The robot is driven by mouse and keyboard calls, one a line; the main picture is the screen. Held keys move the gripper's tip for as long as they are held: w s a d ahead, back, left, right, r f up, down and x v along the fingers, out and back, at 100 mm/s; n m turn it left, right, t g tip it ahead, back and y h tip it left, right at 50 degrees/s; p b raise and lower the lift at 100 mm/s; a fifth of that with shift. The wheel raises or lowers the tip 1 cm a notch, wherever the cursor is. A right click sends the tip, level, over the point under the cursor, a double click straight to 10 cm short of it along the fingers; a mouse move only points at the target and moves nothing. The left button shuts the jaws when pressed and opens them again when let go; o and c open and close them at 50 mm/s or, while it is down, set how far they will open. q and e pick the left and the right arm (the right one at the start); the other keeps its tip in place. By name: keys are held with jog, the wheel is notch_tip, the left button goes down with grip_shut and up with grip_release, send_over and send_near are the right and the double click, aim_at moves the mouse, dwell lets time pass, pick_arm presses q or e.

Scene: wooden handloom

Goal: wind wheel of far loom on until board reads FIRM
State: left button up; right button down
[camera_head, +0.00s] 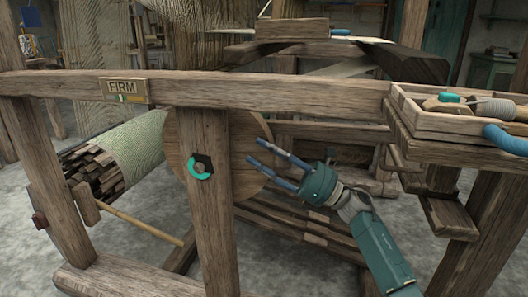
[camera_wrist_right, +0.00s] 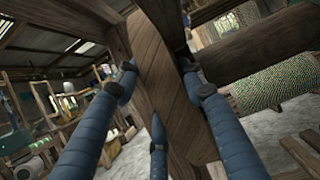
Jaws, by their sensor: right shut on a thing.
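The loom's wooden wheel (camera_head: 240,165) is a round disc behind an upright post. The board (camera_head: 123,89) on the top rail reads FIRM, with a small coloured strip below the word. My right gripper (camera_head: 256,149) reaches the wheel's right side from the lower right and is shut on its rim. In the right wrist view, the fingers (camera_wrist_right: 156,68) lie on either side of the wood of the wheel (camera_wrist_right: 165,75). My left gripper is not in view.
A cloth-covered roll (camera_head: 135,140) lies left of the wheel, with a bundle of wood in its end. A wooden tray (camera_head: 420,113) with spools stands at the right. Beams and posts surround the wheel. A stick (camera_head: 140,222) slants below the roll.

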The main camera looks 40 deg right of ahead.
jog(key=c, duration=1)
grip_release()
jog(key=shift+c, duration=0.2)
jog(key=v, duration=1.2)
